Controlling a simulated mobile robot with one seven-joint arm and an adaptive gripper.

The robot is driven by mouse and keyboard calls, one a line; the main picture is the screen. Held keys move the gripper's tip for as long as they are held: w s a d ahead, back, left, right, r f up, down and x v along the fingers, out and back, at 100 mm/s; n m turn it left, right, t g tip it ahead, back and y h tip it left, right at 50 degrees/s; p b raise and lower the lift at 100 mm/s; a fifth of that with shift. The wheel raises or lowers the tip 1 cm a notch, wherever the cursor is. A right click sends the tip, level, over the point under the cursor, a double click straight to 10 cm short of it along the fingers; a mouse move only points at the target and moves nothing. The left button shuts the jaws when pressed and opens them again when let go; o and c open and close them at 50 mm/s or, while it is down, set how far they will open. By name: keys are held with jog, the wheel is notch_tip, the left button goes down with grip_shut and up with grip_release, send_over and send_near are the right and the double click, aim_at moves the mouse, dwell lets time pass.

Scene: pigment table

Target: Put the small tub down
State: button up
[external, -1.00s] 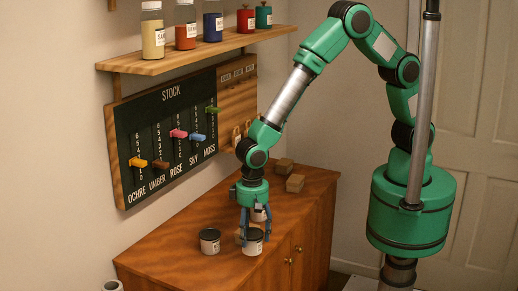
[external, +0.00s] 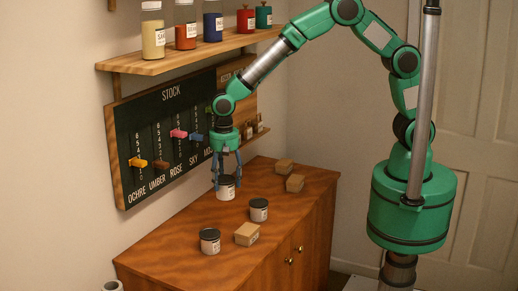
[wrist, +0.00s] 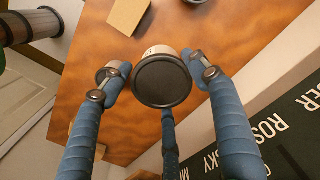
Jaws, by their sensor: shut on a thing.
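A small tub with a black lid and white label (external: 226,192) is between the blue fingers of my gripper (external: 226,180) in the external view. In the wrist view, the dark lid of the held tub (wrist: 162,82) faces the camera, with fingers around it. It is over the back part of the wooden table (external: 170,262), near the wall; I cannot tell whether its base touches the top. Two similar tubs stand upright on the table, one at the front left (external: 209,241) and one right of the gripper (external: 259,210).
A wooden block (external: 247,234) lies between the two standing tubs. Two more blocks (external: 283,166) (external: 295,184) lie at the far right. The stock board (external: 170,135) with coloured sliders is close behind my gripper. Jars stand on a shelf (external: 190,55) above.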

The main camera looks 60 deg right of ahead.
jog(key=w+d+r, duration=0.4)
jog(key=w+d, duration=0.2)
jog(key=d, duration=0.1)
jog(key=shift+d+p, duration=0.3)
jog(key=shift+d, duration=0.05)
notch_tip(320, 180, down, 14)
jog(key=b, duration=0.1)
dwell(0.3)
jog(key=shift+f, duration=0.15)
jog(key=shift+f, duration=1.85)
jog(key=shift+f, duration=0.1)
jog(key=o, duration=1.6)
jog(key=shift+s, duration=0.1)
jog(key=shift+o, duration=0.2)
